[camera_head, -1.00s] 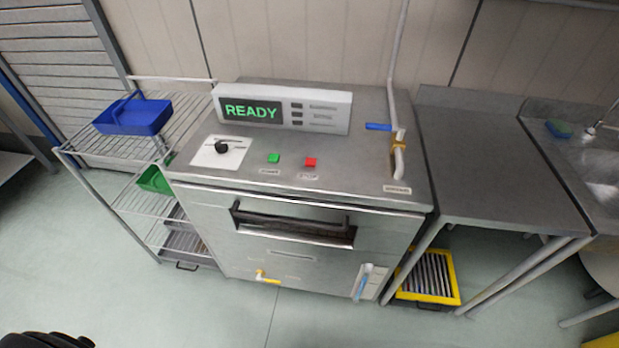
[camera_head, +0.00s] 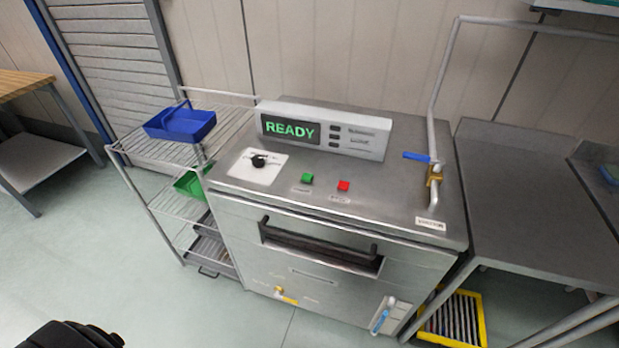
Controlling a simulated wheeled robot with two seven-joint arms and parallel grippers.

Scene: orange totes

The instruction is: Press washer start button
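The washer (camera_head: 300,240) is a steel machine with a flat top and a dark front handle (camera_head: 318,246). Its display (camera_head: 290,129) reads READY in green. On the top are a green button (camera_head: 307,179) and a red button (camera_head: 343,185), each with a small label that is too blurred to read. A black knob (camera_head: 259,161) sits on a white plate to the left of the buttons. Neither of my grippers shows in the head view. A black rounded shape at the bottom left edge cannot be made out clearly.
A wire rack (camera_head: 150,180) with a blue tray (camera_head: 180,124) and a green tray (camera_head: 190,184) stands left of the washer. A pipe with a blue valve lever (camera_head: 416,156) rises at its right. A steel table (camera_head: 530,190) adjoins on the right. The floor in front is clear.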

